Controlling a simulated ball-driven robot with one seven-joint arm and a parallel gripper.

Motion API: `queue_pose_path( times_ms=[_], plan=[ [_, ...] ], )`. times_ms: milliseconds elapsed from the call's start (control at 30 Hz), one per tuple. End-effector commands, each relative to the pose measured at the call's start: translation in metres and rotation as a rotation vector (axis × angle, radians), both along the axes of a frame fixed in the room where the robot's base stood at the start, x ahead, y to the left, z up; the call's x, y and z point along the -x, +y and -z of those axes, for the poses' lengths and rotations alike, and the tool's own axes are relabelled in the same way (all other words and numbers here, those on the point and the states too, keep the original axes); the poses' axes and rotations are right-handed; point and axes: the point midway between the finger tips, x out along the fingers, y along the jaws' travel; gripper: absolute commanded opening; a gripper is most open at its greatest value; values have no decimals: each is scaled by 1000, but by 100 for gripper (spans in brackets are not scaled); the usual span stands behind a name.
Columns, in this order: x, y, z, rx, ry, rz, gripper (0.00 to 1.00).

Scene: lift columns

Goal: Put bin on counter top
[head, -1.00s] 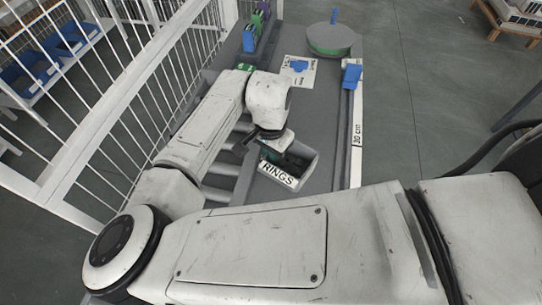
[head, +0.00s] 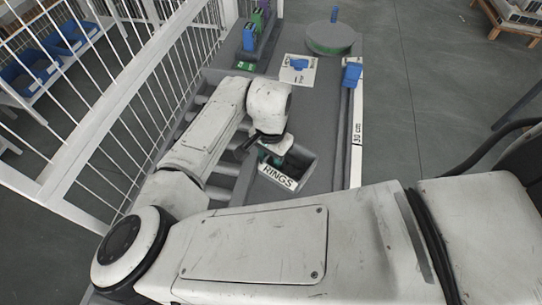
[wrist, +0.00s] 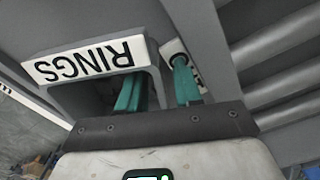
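The bin (head: 313,166) is a grey open-topped box with a white RINGS label on its near side. It appears to rest on the grey counter top (head: 325,100), right of the grey rollers. In the wrist view the bin (wrist: 60,100) fills the upper left, its label upside down. My gripper (wrist: 158,88) has two teal fingers, one inside the bin and one outside, with the bin's side wall between them. A gap shows beside the wall, so the fingers look open. In the head view my gripper (head: 272,158) is partly hidden by my wrist.
A round grey-green turntable (head: 331,38), a blue block (head: 351,74) by the white 30 cm strip (head: 356,135), and a white card with a blue piece (head: 298,70) lie farther back. A white railing (head: 110,110) runs along the left. Grey rollers (wrist: 275,60) lie beside the bin.

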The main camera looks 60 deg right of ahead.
Motion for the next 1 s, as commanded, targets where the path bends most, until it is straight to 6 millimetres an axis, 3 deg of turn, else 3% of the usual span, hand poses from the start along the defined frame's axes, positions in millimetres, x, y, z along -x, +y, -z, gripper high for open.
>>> queue_pose_path(
  times_ms=[167, 700, 1000],
  plan=[
    [0, 0, -11, 2, -1, 1, 34],
    [-1, 0, -108, 0, -2, 0, 34],
    [0, 0, -123, -1, 0, 1, 34]
  ],
)
